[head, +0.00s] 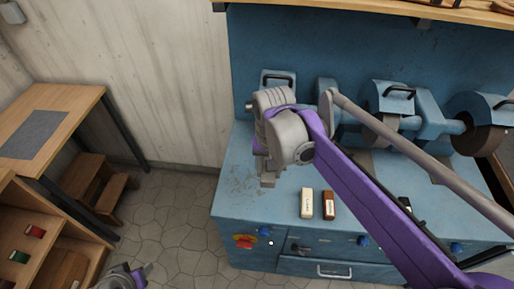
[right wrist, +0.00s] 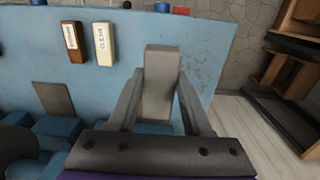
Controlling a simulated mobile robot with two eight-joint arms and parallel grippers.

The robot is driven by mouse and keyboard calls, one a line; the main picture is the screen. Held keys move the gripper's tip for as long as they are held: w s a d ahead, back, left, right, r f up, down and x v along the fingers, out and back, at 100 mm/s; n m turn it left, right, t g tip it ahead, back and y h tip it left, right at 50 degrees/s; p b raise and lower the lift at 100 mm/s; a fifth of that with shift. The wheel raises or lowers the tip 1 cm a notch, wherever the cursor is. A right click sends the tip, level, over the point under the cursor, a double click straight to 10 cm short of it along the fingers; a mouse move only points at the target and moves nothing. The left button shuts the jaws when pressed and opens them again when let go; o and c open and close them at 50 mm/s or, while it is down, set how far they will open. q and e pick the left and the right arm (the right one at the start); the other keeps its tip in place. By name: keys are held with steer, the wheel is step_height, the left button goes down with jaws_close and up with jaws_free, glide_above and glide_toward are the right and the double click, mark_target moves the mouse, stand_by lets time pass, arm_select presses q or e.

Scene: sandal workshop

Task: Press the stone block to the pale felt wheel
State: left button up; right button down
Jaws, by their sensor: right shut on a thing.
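My right gripper (head: 267,180) is above the left part of the blue bench, pointing down. In the right wrist view its two fingers (right wrist: 160,105) are shut on the grey stone block (right wrist: 161,75), one finger along each side. In the head view the block is mostly hidden by the gripper. Wheel machines stand along the back of the bench. A wheel of greyish beige (head: 411,123) shows under the middle guard; I cannot tell if it is the pale felt one. The left guard's wheel is hidden behind my arm. My left gripper (head: 142,273) is partly cut off at the bottom left.
A cream bar (head: 306,203) and a brown bar (head: 328,205) lie near the front of the blue bench (head: 232,190). A dark wheel (head: 487,139) is at the far right. Red and blue knobs are on the bench front. The bench's front left corner is clear.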

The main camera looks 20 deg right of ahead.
steer(key=shift+w+d+r, duration=0.35)
steer(key=shift+w+d, duration=0.15)
steer(key=shift+w, duration=0.15)
steer(key=shift+w+d+r+p, duration=0.2)
steer(key=shift+w+d, duration=0.3)
steer(key=shift+w, duration=0.3)
steer(key=shift+w+d+r+p, duration=0.1)
steer(key=shift+w+d+r, duration=0.1)
steer(key=shift+w+d, duration=0.45)
steer(key=shift+w+d+r, duration=0.1)
steer(key=shift+w+r, duration=0.1)
steer(key=shift+w, duration=0.45)
stand_by(5.2)
